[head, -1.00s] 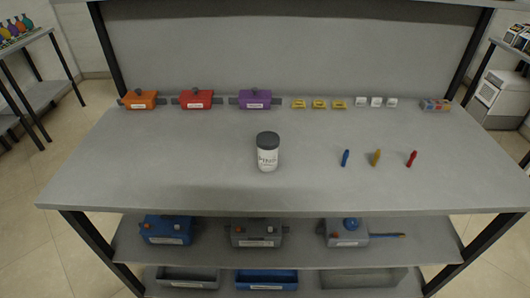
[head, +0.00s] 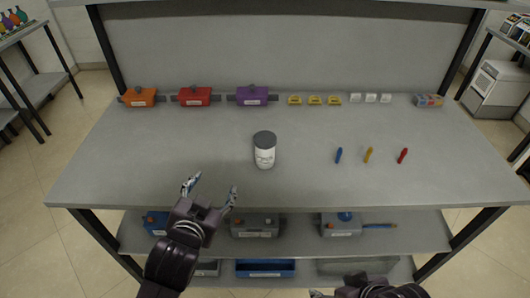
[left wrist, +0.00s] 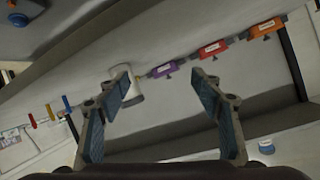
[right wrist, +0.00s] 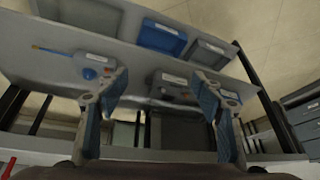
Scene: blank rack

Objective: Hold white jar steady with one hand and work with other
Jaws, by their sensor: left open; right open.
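The white jar (head: 264,157) with a dark grey lid (head: 265,138) stands upright near the middle of the grey table. My left gripper (head: 211,187) is open and empty at the table's front edge, left of the jar and nearer to me. In the left wrist view the jar (left wrist: 137,90) is partly hidden behind one finger of the open left gripper (left wrist: 168,84). My right arm shows only at the bottom edge of the head view. In the right wrist view the right gripper (right wrist: 160,84) is open and empty, facing the lower shelf.
Orange (head: 139,97), red (head: 195,96) and purple (head: 252,95) boxes line the table's back, with small yellow and white items to their right. Blue (head: 339,155), yellow (head: 368,155) and red (head: 403,156) crayon-like pieces lie right of the jar. Table around the jar is clear.

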